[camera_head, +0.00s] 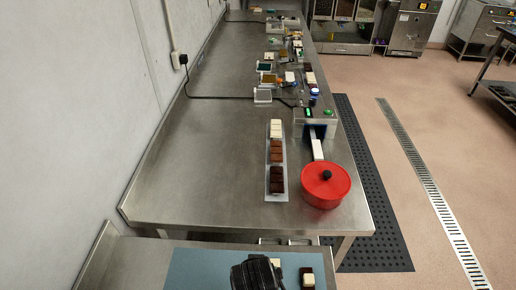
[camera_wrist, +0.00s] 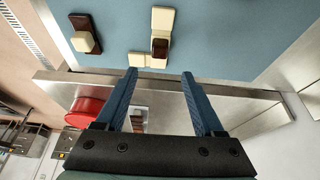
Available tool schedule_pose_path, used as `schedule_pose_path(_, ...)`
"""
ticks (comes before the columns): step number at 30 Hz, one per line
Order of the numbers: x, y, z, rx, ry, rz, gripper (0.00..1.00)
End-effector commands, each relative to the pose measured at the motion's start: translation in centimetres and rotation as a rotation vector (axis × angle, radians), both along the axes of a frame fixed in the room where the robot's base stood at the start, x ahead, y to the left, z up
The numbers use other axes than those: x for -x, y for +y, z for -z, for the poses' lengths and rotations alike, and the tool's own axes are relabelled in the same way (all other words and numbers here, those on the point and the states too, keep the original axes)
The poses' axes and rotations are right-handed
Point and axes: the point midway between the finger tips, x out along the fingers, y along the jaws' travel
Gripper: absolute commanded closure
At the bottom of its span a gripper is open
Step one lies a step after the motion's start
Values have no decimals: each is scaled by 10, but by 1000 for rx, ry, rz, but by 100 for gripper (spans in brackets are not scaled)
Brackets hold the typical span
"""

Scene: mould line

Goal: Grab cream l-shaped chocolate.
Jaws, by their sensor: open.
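My gripper (camera_wrist: 159,78) is open, its two blue fingers apart with nothing between them. In the wrist view, cream chocolate (camera_wrist: 162,17) lies on a blue mat ahead of the fingertips, with a brown part (camera_wrist: 160,47) on or against it. More cream chocolate (camera_wrist: 146,60) shows close to the fingertips; I cannot tell whether it joins the other cream part into one L. A separate brown-and-cream chocolate (camera_wrist: 84,40) lies to the left. In the head view, my dark gripper hides part of the mat, and a cream piece (camera_head: 276,262) shows beside it.
The blue mat (camera_head: 200,268) lies on the near table. On the steel bench beyond, a tray (camera_head: 277,198) holds cream, brown and dark chocolates beside a red round container (camera_head: 325,186). Small devices and moulds stand farther back. The bench's left part is clear.

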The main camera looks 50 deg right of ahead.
Motion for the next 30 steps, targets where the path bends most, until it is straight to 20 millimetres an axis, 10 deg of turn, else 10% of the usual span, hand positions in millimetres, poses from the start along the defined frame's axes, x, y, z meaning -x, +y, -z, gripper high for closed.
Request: schedule_pose_path(30, -18, -24, 73, 1, -2, 0, 30)
